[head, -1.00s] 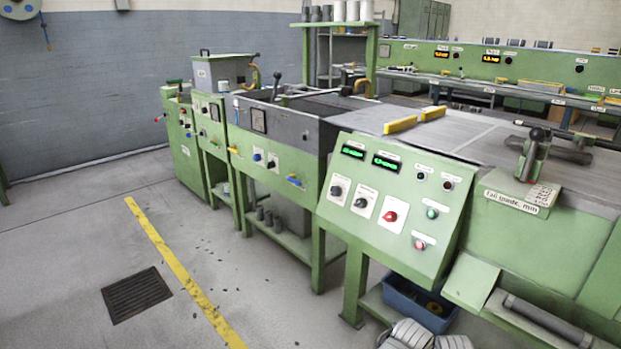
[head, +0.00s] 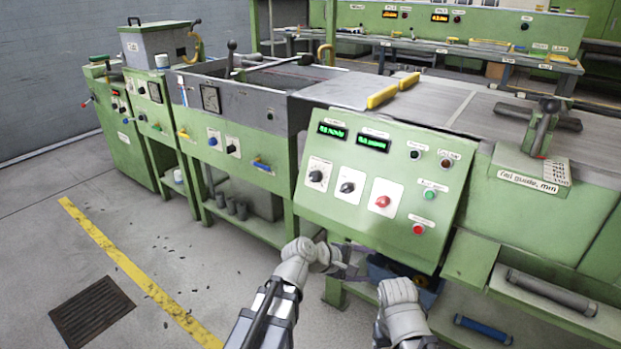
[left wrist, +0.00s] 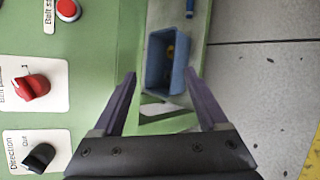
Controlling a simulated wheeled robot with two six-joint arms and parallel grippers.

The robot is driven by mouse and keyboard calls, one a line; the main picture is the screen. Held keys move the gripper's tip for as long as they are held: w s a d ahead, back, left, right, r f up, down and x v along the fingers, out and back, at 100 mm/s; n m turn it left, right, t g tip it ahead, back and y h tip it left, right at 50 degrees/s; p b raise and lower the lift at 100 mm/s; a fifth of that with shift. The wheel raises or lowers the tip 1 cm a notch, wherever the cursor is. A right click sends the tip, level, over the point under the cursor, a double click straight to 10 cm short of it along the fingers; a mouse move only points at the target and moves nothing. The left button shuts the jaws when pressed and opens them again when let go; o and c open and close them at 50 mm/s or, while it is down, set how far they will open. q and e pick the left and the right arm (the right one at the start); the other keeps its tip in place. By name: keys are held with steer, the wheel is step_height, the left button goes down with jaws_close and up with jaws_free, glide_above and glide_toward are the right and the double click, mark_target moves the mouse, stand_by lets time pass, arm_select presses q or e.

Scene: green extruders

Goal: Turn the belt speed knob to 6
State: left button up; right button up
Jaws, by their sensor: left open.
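The green sloped control panel (head: 330,205) stands at the centre of the head view. Its leftmost black knob (head: 316,175) sits on a white plate with a round scale; the label and pointer are too small to read. To its right are a second black knob (head: 347,187) and a red knob (head: 382,201). The left wrist view shows the red knob (left wrist: 33,87) and the black direction knob (left wrist: 40,157); the scaled knob is outside it. My left gripper (head: 360,262) is open and empty below the panel's lower edge. My right arm shows, but its fingers do not.
Two green displays (head: 353,137) are lit above the knobs. Round buttons (head: 418,228) are on the panel's right side. A blue crate (left wrist: 163,62) stands below the panel.

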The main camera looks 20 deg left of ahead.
arm_select(q)
steer(key=w+a+r+n+t, duration=0.5)
steer(key=w+a+r+n, duration=0.2)
steer(key=a+n, duration=0.25)
steer(key=n+t+y, duration=0.5)
steer(key=n, duration=0.7)
glide_toward(314, 177)
steer(key=w, duration=0.1)
steer(key=shift+h, duration=0.3)
steer(key=shift+x, duration=4.05)
steer(key=shift+a, duration=0.15)
jaws_close()
